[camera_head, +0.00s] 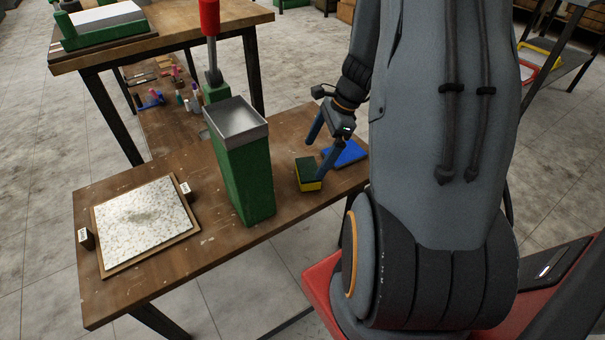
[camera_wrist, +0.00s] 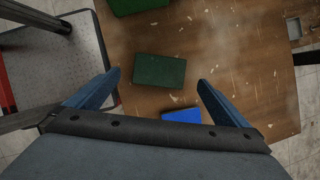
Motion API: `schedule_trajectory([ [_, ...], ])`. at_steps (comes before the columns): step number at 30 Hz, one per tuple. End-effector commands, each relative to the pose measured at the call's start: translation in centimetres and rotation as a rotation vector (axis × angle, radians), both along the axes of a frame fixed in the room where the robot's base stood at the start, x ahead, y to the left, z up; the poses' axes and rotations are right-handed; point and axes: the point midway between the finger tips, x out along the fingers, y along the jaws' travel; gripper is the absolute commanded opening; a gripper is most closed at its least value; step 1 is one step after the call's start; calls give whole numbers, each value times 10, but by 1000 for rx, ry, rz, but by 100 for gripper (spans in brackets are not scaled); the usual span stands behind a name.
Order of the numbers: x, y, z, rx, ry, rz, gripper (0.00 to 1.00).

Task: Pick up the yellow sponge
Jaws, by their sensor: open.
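The yellow sponge (camera_head: 310,175) lies on the wooden table, right of the green column. It has a dark green top and yellow sides. In the wrist view its green top (camera_wrist: 159,71) faces me, ahead of my fingertips and between their lines. My gripper (camera_head: 319,150) is open and empty above the table, close to the sponge. In the wrist view my gripper (camera_wrist: 158,78) has its two blue fingers spread wide. I cannot tell the exact height of the fingers above the sponge.
A blue flat item (camera_head: 346,152) lies behind the sponge; it also shows in the wrist view (camera_wrist: 182,116). A tall green column (camera_head: 246,180) with a grey tray top stands left of the sponge. A speckled mosaic sheet (camera_head: 145,222) lies at the table's left.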

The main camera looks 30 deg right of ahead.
Motion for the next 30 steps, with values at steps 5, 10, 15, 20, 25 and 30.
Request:
schedule_trajectory([
  [5, 2, 6, -18, 0, 1, -1, 100],
  [10, 5, 14, -37, 1, 3, 2, 100],
  [15, 8, 23, -59, 0, 3, 4, 100],
  [20, 10, 27, -66, -2, 1, 7, 100],
  [25, 10, 27, -66, -2, 0, 6, 100],
  [30, 10, 27, -66, -2, 0, 6, 76],
])
